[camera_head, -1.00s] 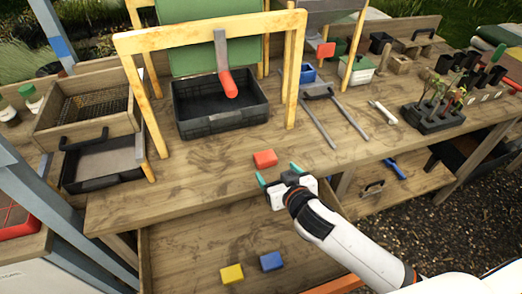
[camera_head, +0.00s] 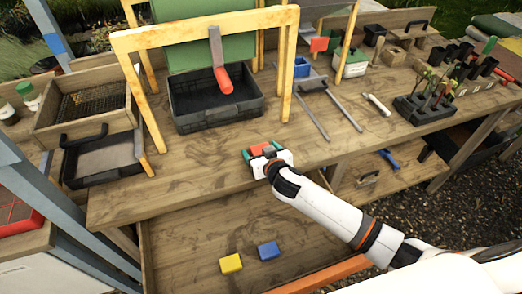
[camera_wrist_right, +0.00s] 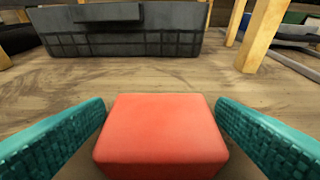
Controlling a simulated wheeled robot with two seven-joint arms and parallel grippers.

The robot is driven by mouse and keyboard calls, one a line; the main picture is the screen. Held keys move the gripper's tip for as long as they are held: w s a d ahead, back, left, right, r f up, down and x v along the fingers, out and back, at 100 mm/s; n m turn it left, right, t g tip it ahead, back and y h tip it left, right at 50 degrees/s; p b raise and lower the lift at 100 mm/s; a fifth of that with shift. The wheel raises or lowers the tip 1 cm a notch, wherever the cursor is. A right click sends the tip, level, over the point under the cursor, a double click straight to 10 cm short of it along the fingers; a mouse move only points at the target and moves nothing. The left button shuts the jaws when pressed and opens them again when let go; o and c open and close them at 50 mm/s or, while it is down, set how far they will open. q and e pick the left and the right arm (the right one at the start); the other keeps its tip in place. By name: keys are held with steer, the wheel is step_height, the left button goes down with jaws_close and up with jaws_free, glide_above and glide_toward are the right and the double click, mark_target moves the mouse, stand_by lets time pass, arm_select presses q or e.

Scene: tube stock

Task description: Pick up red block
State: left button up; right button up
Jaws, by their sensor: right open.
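The red block (camera_head: 259,148) lies on the wooden bench top near its front edge. In the right wrist view the red block (camera_wrist_right: 160,135) fills the lower middle, between the two teal fingers. My right gripper (camera_head: 262,152) is open around it, with one finger on each side; in the wrist view the gripper (camera_wrist_right: 160,140) shows a narrow gap between each finger and the block. My left gripper is not in view.
A black crate (camera_head: 190,127) stands behind the block under a yellow wooden frame (camera_head: 135,85). A yellow block (camera_head: 231,263) and a blue block (camera_head: 268,250) lie on the lower shelf. Black plant pots (camera_head: 428,122) stand at the right. The bench left of the gripper is clear.

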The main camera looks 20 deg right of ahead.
steer(key=c, duration=1.1)
